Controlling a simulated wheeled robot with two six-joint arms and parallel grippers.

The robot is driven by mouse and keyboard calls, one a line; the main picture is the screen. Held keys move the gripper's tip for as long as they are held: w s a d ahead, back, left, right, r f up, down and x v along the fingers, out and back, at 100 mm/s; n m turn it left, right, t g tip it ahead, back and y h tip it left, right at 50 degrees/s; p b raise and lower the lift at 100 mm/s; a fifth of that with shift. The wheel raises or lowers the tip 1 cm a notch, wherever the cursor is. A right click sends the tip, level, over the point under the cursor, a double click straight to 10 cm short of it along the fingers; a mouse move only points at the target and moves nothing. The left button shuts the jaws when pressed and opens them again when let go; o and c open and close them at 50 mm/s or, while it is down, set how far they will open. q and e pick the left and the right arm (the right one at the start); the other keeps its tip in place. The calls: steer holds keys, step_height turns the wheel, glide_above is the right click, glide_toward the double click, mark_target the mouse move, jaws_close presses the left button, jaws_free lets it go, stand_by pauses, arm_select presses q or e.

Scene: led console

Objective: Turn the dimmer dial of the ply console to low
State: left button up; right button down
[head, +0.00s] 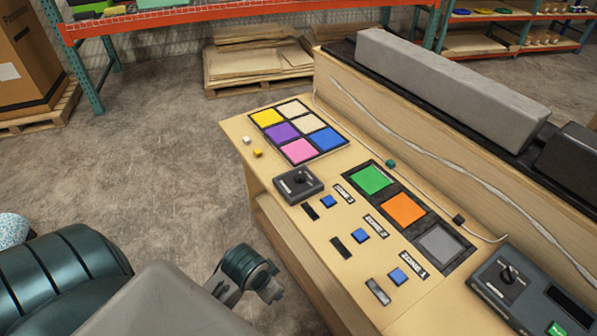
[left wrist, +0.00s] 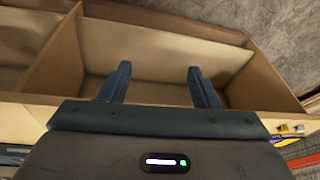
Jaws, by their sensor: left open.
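The ply console (head: 232,128) is a light wooden desk that fills the right of the head view. A small dark box with a black knob (head: 298,182) sits near its left front edge. A larger dark box with an upright black control (head: 508,273) sits at the right. I cannot read the markings on either. My left gripper (head: 272,291) is beside the console's front side, apart from both controls. In the left wrist view its two fingers (left wrist: 158,78) are spread and empty, facing the console's open wooden compartments (left wrist: 165,52). My right gripper is out of view.
The console top carries a colored tile panel (head: 283,131), a green, orange and grey tile strip (head: 404,209), several blue buttons and black switches. A long grey bar (head: 450,85) lies on the raised back ledge. The concrete floor (head: 165,150) left of the console is clear.

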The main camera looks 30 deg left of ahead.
arm_select(q)
steer(key=w+a+r+m, duration=0.1)
steer(key=w+a, duration=0.3)
steer(key=w, duration=0.4)
steer(key=w+a+r+m+h, duration=0.1)
steer(key=w+a+m, duration=0.2)
steer(key=w, duration=0.6)
steer(key=w+a+r+m+g+h, duration=0.1)
steer(key=w+a, duration=0.3)
steer(key=w, duration=0.5)
steer(key=shift+a+m, duration=0.4)
steer(key=shift+m, duration=0.2)
steer(key=m+h, duration=0.1)
steer(key=h, duration=0.1)
glide_toward(300, 174)
steer(key=s+r, duration=0.1)
steer(key=r, duration=0.1)
steer(key=x, duration=0.3)
steer(key=p+x, duration=0.1)
steer(key=x, duration=0.3)
steer(key=p+x, duration=0.1)
steer(key=x, duration=0.2)
steer(key=shift+w+a+f, duration=0.2)
steer(key=shift+w+f, duration=0.15)
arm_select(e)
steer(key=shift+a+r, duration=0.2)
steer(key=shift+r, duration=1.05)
arm_select(q)
steer(key=shift+t, duration=0.3)
steer(key=shift+c, duration=0.3)
